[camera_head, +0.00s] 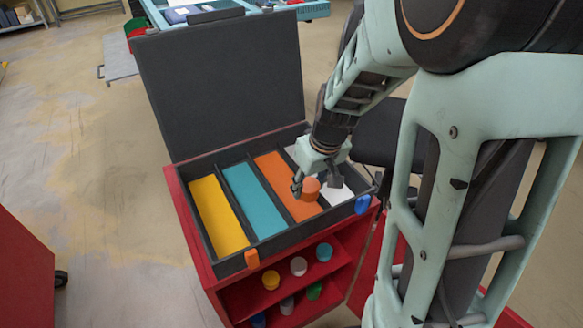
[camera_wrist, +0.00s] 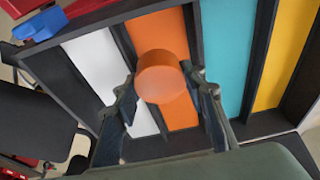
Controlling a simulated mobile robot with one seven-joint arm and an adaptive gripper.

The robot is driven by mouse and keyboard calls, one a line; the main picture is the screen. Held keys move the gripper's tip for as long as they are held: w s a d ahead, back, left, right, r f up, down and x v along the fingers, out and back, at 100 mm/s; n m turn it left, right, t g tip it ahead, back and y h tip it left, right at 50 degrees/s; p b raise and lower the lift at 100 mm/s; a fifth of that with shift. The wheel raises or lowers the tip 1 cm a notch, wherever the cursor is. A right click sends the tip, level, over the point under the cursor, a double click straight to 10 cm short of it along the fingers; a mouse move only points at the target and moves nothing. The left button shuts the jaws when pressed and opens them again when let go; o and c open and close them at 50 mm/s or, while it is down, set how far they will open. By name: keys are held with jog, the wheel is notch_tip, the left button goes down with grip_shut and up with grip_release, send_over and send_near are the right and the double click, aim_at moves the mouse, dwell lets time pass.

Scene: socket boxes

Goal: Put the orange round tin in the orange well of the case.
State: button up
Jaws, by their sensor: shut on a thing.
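The orange round tin (camera_head: 311,188) is held between the fingers of my gripper (camera_head: 318,188), over the front part of the case. In the wrist view the tin (camera_wrist: 162,78) sits between the two fingers of my gripper (camera_wrist: 168,95). The open case (camera_head: 258,238) has yellow, teal, orange and white wells side by side. The orange well (camera_head: 272,166) lies below the tin, with its bare floor showing behind it. In the wrist view the tin overlaps the orange well (camera_wrist: 160,32) and the edge of the white well (camera_wrist: 92,55). Its exact height above the floor cannot be told.
The case's dark lid (camera_head: 225,80) stands open at the back. The case rests on a red cabinet (camera_head: 190,215), whose shelves hold several coloured round tins (camera_head: 298,266). An orange latch (camera_head: 252,258) and a blue latch (camera_head: 362,204) are on the case's front.

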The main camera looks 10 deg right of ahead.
aim_at(302, 205)
jog(key=shift+w+a+f, duration=0.4)
jog(key=shift+a+f, duration=0.1)
jog(key=shift+f, duration=0.3)
jog(key=shift+s+b+x, duration=0.15)
jog(key=shift+b+x, duration=0.55)
jog(key=shift+x, duration=0.1)
jog(key=shift+s+b+x, duration=0.15)
jog(key=shift+b+x, duration=0.55)
jog(key=shift+x, duration=0.1)
jog(key=shift+f, duration=0.2)
jog(key=o, duration=1)
jog(key=shift+o, duration=0.2)
jog(key=shift+r, duration=0.1)
